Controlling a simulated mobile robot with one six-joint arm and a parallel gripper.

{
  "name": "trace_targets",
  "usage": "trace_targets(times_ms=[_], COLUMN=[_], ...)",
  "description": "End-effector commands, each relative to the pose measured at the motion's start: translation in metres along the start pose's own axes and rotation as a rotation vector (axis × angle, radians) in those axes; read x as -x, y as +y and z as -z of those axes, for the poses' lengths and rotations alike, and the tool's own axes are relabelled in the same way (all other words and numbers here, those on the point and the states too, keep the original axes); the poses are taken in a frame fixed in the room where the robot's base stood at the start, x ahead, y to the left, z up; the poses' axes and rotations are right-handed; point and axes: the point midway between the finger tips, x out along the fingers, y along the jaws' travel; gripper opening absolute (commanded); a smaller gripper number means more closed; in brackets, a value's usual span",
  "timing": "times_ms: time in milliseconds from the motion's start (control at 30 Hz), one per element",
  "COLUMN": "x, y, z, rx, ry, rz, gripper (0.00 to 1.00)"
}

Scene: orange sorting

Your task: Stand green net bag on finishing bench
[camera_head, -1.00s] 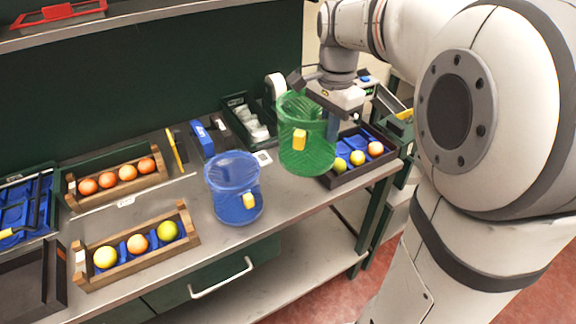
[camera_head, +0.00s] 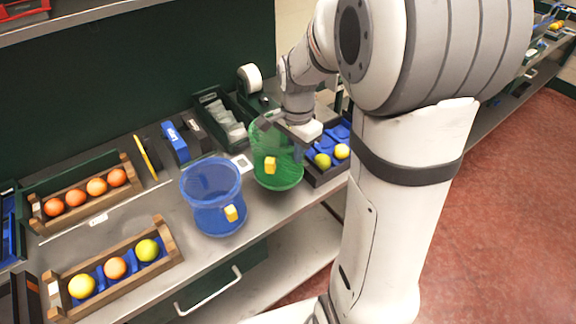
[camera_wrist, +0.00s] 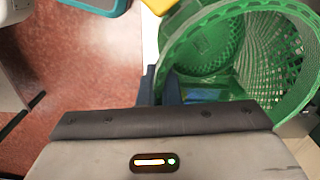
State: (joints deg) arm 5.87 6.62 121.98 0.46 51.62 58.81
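The green net bag (camera_head: 277,172) is an open-topped green mesh tub with a yellow tag, upright at the right part of the grey bench (camera_head: 262,212). My gripper (camera_wrist: 160,88) is shut on its rim, one finger on each side of the wall; the bag (camera_wrist: 205,40) fills the upper right of the wrist view. In the head view my gripper's fingers are largely hidden by the bag and my wrist. The bag's base is at or just above the bench top; I cannot tell whether it touches.
A blue net bag (camera_head: 213,205) stands close to the left of the green one. A dark tray with fruit (camera_head: 326,174) is close on the right. Wooden crates of fruit (camera_head: 172,252) lie at left. A blue box (camera_head: 175,142) and grey-filled bin (camera_head: 225,125) are behind.

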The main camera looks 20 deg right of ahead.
Motion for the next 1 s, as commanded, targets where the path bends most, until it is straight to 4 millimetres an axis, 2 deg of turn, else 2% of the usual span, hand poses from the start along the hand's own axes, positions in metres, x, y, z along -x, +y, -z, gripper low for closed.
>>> trace_targets(times_ms=[167, 400, 833, 867, 1000], x=[-0.015, -0.049, -0.057, -0.055, -0.055], y=[0.001, 0.001, 0.001, 0.001, 0.001], z=[0.001, 0.002, 0.003, 0.003, 0.003], rx=[-0.004, -0.005, -0.006, -0.006, -0.007], ry=[-0.001, -0.001, 0.0, 0.0, 0.0], rz=[-0.002, -0.002, 0.001, 0.001, 0.0], gripper=[0.0, 0.0, 0.0, 0.06, 0.18])
